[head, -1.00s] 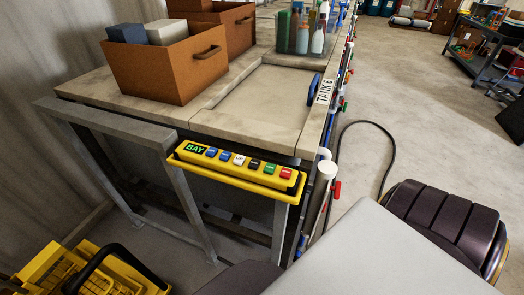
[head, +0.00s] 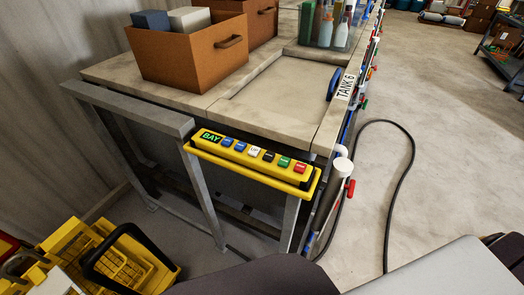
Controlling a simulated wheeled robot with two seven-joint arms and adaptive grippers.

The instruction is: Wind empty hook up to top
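A yellow control box (head: 249,158) labelled BAY hangs at the front edge of the tank bench, on the grey frame. It carries a row of blue, white, black, green and red buttons; the white button (head: 254,150) sits near the middle, with lettering too small to read surely. No hook shows clearly in the head view. Neither of my grippers is in view; parts of my own body fill the bottom edge.
The bench (head: 150,82) has a lid marked TANK 6 (head: 345,86) and a brown box (head: 186,56) on it. A yellow crate (head: 105,255) stands on the floor at lower left. A black hose (head: 408,160) lies on the open floor at right.

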